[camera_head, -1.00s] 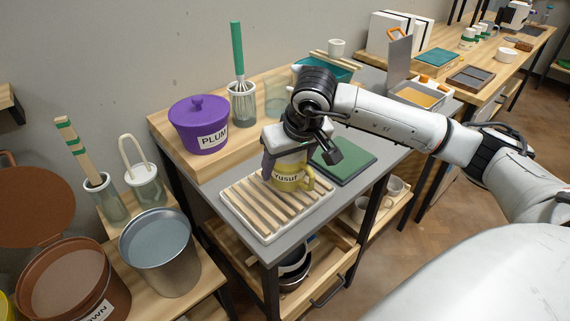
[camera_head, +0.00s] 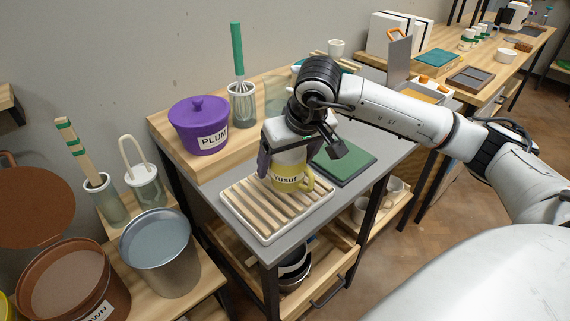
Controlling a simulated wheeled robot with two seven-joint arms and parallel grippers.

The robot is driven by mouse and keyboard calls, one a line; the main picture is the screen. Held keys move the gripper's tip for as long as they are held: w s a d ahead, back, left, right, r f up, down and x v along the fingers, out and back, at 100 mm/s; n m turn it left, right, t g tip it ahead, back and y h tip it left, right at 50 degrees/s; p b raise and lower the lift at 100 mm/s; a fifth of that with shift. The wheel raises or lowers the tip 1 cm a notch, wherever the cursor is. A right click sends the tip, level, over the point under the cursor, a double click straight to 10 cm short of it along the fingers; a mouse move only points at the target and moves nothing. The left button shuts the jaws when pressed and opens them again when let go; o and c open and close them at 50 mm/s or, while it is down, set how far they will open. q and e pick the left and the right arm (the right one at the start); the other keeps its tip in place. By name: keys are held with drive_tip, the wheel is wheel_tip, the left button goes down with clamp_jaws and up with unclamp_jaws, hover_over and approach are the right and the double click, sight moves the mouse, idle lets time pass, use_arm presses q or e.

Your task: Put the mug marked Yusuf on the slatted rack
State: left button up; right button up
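The yellow mug marked Yusuf (camera_head: 289,183) stands upright on the right part of the slatted rack (camera_head: 250,206), its label facing me and its handle to the right. My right gripper (camera_head: 284,172) points down over the mug from above. Its left finger is just left of the mug and looks slightly apart from it. The other finger and the mug's rim are hidden by the hand. The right gripper looks open around the mug. My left gripper is not in view.
A purple PLUM pot (camera_head: 200,128) and a whisk in a glass (camera_head: 242,100) stand on the raised shelf behind. A green mat (camera_head: 343,163) lies right of the rack. A metal bucket (camera_head: 160,253) and a brown bucket (camera_head: 75,285) stand at lower left.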

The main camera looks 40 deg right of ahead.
drive_tip(key=v, duration=1)
